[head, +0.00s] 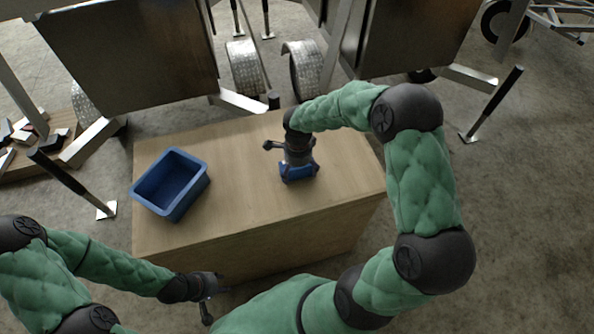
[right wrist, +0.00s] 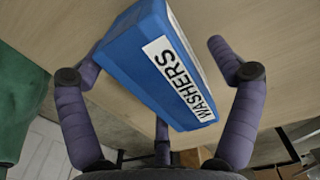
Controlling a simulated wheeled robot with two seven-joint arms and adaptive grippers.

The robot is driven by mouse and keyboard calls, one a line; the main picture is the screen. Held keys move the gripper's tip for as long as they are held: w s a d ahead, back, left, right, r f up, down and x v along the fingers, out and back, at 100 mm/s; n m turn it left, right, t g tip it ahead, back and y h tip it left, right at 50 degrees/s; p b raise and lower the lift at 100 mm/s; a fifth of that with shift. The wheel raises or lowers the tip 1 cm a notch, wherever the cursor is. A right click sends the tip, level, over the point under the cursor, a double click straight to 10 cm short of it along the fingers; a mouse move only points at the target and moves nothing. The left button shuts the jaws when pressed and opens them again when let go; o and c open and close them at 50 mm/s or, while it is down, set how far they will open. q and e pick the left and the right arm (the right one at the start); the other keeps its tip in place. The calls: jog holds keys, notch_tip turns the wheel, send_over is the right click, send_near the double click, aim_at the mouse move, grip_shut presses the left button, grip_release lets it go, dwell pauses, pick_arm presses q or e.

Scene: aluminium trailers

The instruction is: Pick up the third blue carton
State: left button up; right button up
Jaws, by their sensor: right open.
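A blue carton (head: 299,173) with a white label reading "WASHERS" rests on the wooden table top. It also shows large in the right wrist view (right wrist: 150,62). My right gripper (head: 297,158) is over the carton, its purple-wrapped fingers (right wrist: 150,72) spread apart on either side of it. There is a gap between the right-hand finger and the carton; I cannot tell whether the left-hand finger touches it. My left gripper (head: 209,300) hangs low in front of the table, away from the carton, and its opening is unclear. No other blue carton shows clearly.
An open blue bin (head: 190,201) stands on the left of the wooden table (head: 235,170); I see no contents in it. The table top between bin and carton is clear. Metal trailers (head: 135,55) stand close behind. A tray of small pieces (head: 32,135) lies at far left.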

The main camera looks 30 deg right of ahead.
jog(key=shift+f, duration=0.6)
jog(key=shift+r, duration=0.1)
jog(key=c, duration=1.4)
